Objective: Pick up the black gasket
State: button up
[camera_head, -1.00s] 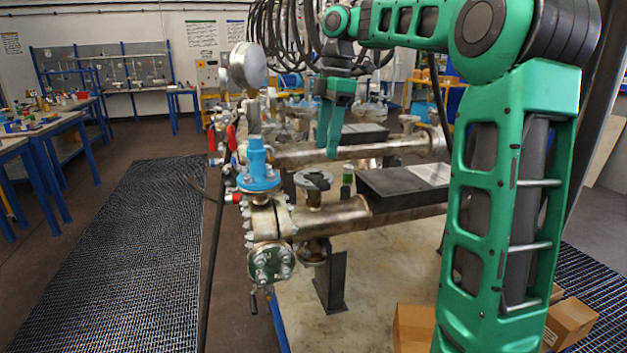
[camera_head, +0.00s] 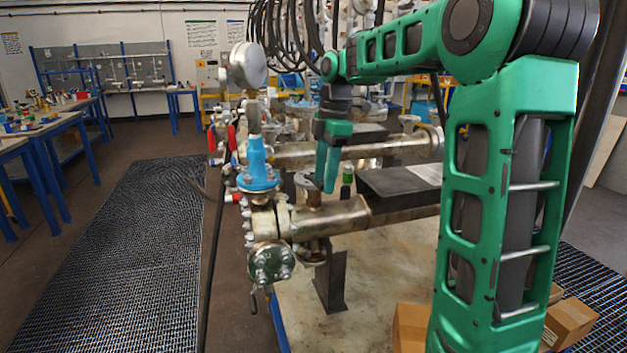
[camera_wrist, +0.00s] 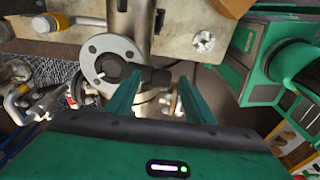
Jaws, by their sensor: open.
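The black gasket (camera_wrist: 112,68) shows in the wrist view as a dark ring lying on a grey, bolt-holed flange (camera_wrist: 97,46). A thick black tab (camera_wrist: 155,76) extends from it to the right, between my fingertips. My gripper (camera_wrist: 160,78) is open, with one green finger on each side of the tab, and no grip on it shows. I cannot tell whether the fingers touch it. In the head view my gripper (camera_head: 325,188) points down beside the upright flange (camera_head: 306,181) and hides part of it. The gasket is hard to make out there.
A blue valve (camera_head: 258,170) stands left of the flange, with a pressure gauge (camera_head: 247,65) behind it. A horizontal steel pipe (camera_head: 340,217) runs below the gripper. Cardboard boxes (camera_head: 568,322) sit low at the right.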

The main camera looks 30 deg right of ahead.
jog(key=shift+f, duration=0.1)
jog(key=shift+c, duration=0.5)
jog(key=c, duration=0.9)
jog(key=shift+o, duration=0.2)
